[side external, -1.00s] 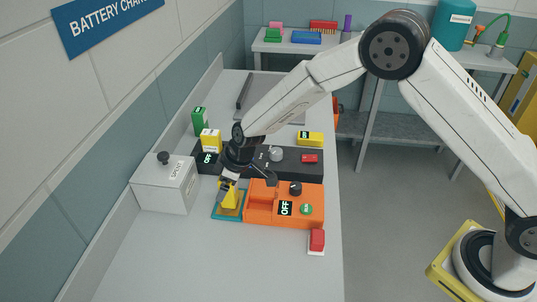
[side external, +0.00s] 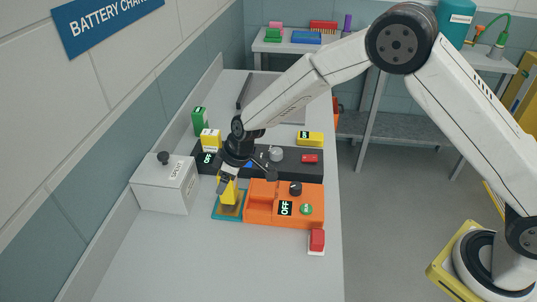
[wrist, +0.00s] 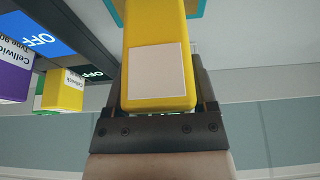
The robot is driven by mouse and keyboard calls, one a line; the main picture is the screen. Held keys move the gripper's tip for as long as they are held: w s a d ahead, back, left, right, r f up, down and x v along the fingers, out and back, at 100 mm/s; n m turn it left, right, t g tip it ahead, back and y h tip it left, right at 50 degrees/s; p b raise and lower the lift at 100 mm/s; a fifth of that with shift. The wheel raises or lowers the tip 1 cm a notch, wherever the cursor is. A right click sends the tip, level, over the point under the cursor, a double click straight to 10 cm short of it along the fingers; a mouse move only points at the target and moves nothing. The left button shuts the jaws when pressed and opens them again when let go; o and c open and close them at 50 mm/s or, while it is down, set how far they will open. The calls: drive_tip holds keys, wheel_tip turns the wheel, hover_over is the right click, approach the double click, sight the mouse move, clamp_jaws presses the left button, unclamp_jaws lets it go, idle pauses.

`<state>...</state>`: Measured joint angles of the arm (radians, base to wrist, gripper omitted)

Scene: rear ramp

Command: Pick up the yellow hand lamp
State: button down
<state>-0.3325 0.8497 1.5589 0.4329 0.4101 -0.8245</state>
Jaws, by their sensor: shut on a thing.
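The yellow hand lamp (side external: 229,193) is upright over the teal pad (side external: 219,216), left of the orange charger. My gripper (side external: 228,180) is shut on its upper part from above. In the wrist view the lamp (wrist: 155,25), with a pale blank label, fills the space between the jaws (wrist: 158,108). A teal edge (wrist: 197,8) shows behind the lamp there. I cannot tell for sure whether the lamp's foot is clear of the pad.
The orange charger (side external: 260,211) with an OFF display stands close on the right. A grey box (side external: 160,190) is on the left. A black charger strip (side external: 290,170) with yellow and green blocks lies behind. A red-topped button (side external: 317,240) is at front right; the front bench is clear.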

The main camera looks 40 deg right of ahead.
drive_tip(key=s+d+r, duration=0.2)
drive_tip(key=s+r, duration=0.3)
drive_tip(key=s, duration=0.1)
drive_tip(key=s+d+r, duration=0.2)
drive_tip(key=s+r, duration=0.4)
drive_tip(key=s, duration=0.1)
drive_tip(key=shift+s+d+r, duration=0.15)
drive_tip(key=shift+d+r, duration=0.05)
drive_tip(key=shift+d, duration=0.05)
